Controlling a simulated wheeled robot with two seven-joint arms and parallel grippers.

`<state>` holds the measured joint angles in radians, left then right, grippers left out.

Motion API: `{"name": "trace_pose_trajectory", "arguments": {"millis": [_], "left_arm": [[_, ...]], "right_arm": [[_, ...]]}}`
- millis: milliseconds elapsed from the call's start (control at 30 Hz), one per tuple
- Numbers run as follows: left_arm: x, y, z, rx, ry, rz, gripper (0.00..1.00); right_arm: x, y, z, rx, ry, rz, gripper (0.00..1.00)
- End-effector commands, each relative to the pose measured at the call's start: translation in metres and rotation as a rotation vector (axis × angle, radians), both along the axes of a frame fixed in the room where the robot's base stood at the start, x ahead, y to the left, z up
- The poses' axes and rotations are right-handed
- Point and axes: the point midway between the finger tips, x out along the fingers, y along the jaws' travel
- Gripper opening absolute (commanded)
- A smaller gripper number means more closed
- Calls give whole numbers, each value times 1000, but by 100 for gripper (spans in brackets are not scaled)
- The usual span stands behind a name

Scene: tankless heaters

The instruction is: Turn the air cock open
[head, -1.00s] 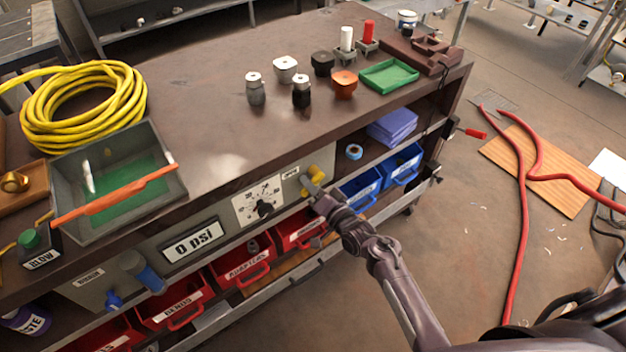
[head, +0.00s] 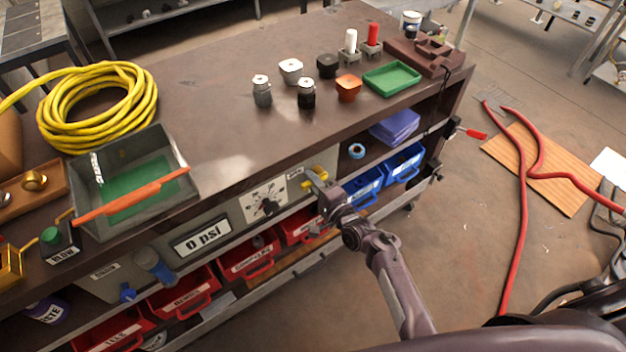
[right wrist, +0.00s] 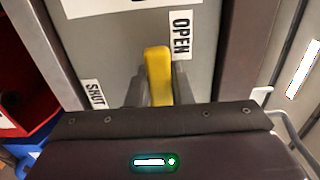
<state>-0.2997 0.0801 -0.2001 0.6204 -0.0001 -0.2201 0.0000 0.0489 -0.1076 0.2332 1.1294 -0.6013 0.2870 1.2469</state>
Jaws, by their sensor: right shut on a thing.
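The air cock's yellow handle (head: 319,171) is on the grey panel under the bench top, right of the dial, and my right gripper (head: 313,179) covers part of it. In the right wrist view the yellow handle (right wrist: 158,72) stands between the two fingers of my right gripper (right wrist: 160,92), which is shut on it. An OPEN label (right wrist: 180,35) is right of the handle's tip and a SHUT label (right wrist: 94,94) is lower left. The handle's base is hidden behind the gripper. My left gripper is not in view.
A pressure dial (head: 266,204) and a "0 psi" display (head: 201,236) are left of the cock. Red bins (head: 247,261) sit below and blue bins (head: 404,162) to the right. A red hose (head: 519,215) lies on the floor at right.

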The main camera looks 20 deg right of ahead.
Motion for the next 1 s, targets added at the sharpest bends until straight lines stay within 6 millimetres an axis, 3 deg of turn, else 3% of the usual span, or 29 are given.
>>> {"name": "trace_pose_trajectory", "arguments": {"millis": [433, 467, 600, 1000], "left_arm": [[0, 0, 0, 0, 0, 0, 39], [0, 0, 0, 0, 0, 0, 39], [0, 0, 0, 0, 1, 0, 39], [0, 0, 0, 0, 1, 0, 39]], "right_arm": [[0, 0, -1, 12, 5, -1, 0], [0, 0, -1, 12, 5, -1, 23], [0, 0, 0, 10, 5, -1, 41], [-9, -4, -1, 9, 5, -2, 42]]}}
